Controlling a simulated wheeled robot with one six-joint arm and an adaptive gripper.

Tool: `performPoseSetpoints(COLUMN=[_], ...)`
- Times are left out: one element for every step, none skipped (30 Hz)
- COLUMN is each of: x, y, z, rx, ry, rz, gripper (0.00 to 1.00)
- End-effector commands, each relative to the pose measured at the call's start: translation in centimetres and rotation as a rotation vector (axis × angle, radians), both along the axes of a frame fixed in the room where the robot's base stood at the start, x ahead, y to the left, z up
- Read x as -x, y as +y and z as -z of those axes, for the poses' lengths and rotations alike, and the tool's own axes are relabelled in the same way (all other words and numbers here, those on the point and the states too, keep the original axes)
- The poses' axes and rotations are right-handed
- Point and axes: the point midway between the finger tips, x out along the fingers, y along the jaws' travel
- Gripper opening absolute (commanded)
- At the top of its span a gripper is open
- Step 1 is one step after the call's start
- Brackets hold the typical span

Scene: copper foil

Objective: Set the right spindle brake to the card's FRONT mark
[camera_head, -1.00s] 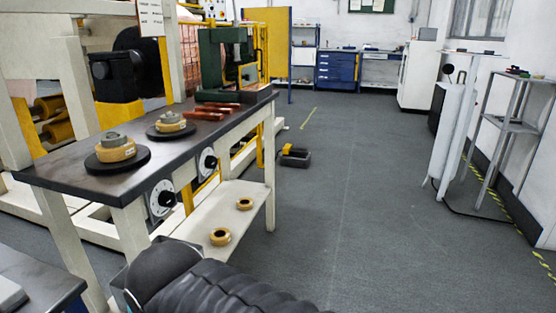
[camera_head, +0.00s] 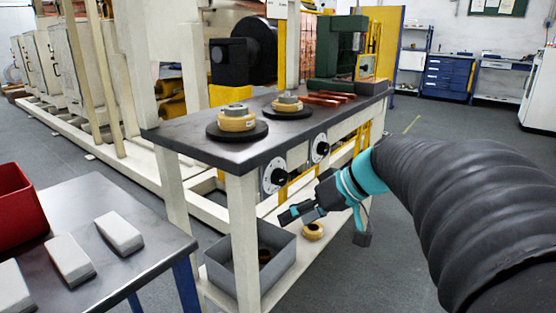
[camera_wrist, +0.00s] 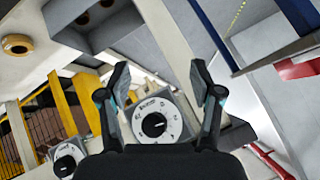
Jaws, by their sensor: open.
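Two white brake dials with black knobs are on the bench's front side: the right dial (camera_head: 320,148) and the left dial (camera_head: 274,176). My gripper (camera_head: 290,214) is open and empty, below and in front of them, touching neither. In the wrist view my gripper (camera_wrist: 160,75) has its fingers spread. The left dial (camera_wrist: 155,122) shows between them, and the right dial (camera_wrist: 66,163) is at lower left. The dial markings are too small to read. A white card (camera_head: 278,8) is cut off by the top edge, its text unreadable.
The bench top (camera_head: 185,133) carries tape rolls on two black discs (camera_head: 236,131). A grey bin (camera_head: 283,262) and a tape roll (camera_head: 313,231) are on the lower shelf. A side table (camera_head: 150,240) with a red box (camera_head: 15,205) stands at left. Floor is open at right.

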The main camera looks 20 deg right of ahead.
Motion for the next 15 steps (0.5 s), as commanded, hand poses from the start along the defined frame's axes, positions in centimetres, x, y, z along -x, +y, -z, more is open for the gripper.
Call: performPoseSetpoints(x=[-2.0,-3.0,-4.4,-5.3,-6.2,-7.3,-8.0,-8.6,-9.3,-9.7,-10.0,-10.3,-10.4,-10.5,-10.6], y=[-2.1,-3.1,-4.7,-6.1,-7.5,-9.4,-11.0,-12.5,-14.5,-16.0,-17.4,-19.1,-20.2,-21.2,-22.4], z=[0.5,0.2,-0.2,-0.5,-0.8,-1.2,-1.4,-1.7,-2.0,-2.2,-2.4,-2.6,-2.8,-3.0,-3.1], rx=[-0.046,-0.071,-0.100,-0.118,-0.136,-0.153,-0.161,-0.167,-0.171,-0.170,-0.168,-0.160,-0.155,-0.148,-0.140], ry=[-0.058,-0.105,-0.173,-0.228,-0.286,-0.364,-0.423,-0.483,-0.558,-0.613,-0.664,-0.727,-0.771,-0.809,-0.852], rz=[-0.008,-0.018,-0.030,-0.037,-0.042,-0.044,-0.045,-0.044,-0.042,-0.037,-0.033,-0.026,-0.022,-0.016,-0.010], gripper=[0.65,0.65,0.65,0.65,0.65,0.65,0.65,0.65,0.65,0.65,0.65,0.65,0.65,0.65,0.65])
